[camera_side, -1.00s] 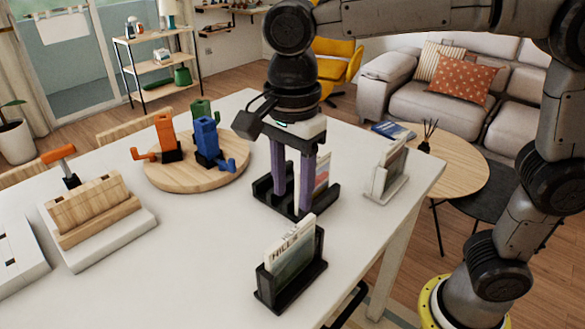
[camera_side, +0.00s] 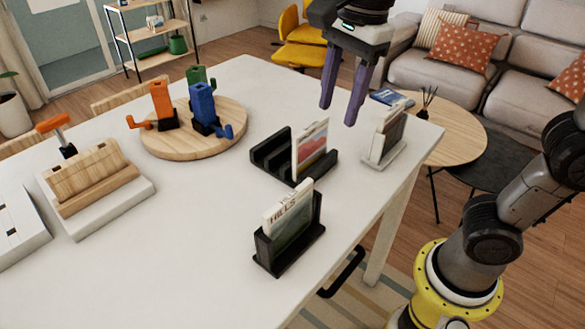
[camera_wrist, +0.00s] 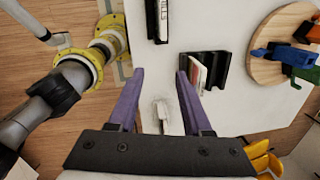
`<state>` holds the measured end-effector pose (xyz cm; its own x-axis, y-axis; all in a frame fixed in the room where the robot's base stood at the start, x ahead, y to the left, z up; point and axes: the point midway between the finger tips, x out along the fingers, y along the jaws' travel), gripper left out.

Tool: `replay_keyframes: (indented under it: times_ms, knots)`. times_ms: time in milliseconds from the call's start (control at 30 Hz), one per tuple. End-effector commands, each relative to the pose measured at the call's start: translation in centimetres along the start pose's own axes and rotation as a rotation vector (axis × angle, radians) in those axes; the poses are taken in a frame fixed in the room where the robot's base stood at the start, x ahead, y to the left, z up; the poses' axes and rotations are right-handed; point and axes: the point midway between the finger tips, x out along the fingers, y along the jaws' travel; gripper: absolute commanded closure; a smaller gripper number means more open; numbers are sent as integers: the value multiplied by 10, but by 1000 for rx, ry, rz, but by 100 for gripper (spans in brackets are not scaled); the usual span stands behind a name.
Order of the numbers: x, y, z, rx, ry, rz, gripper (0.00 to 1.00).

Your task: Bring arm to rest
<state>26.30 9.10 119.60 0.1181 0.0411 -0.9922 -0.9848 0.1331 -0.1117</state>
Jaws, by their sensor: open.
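My gripper (camera_side: 340,98) is raised above the far right part of the white table (camera_side: 185,230). Its two purple fingers are apart, with nothing between them; they also show in the wrist view (camera_wrist: 158,82). Below and left of it, a black slotted rack (camera_side: 268,158) holds an upright card with a red picture (camera_side: 312,150). The card also shows in the wrist view (camera_wrist: 196,73). A white holder with a card (camera_side: 387,135) stands below and right of the fingers, near the table's right edge.
A black holder with a "HILLS" card (camera_side: 288,232) stands nearer the front. A round wooden board (camera_side: 165,145) carries orange, blue and green pieces. A wooden block on a white base (camera_side: 95,195) stands at left. A low round table (camera_side: 455,150) and sofa (camera_side: 440,85) lie beyond the table.

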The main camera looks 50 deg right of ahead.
Motion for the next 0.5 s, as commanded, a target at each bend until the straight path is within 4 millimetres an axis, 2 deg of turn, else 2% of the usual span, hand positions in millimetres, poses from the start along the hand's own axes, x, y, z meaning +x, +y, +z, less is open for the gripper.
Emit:
replay_keyframes:
  times_ms: [33, 200, 300, 500]
  knots:
    - [-2, 12, -21, -23, -8, -36, 51]
    - [9, 45, -64, -272, -1, -144, 51]
    - [21, 62, -81, -451, 27, -197, 51]
    - [51, 89, -102, -846, 115, -270, 51]
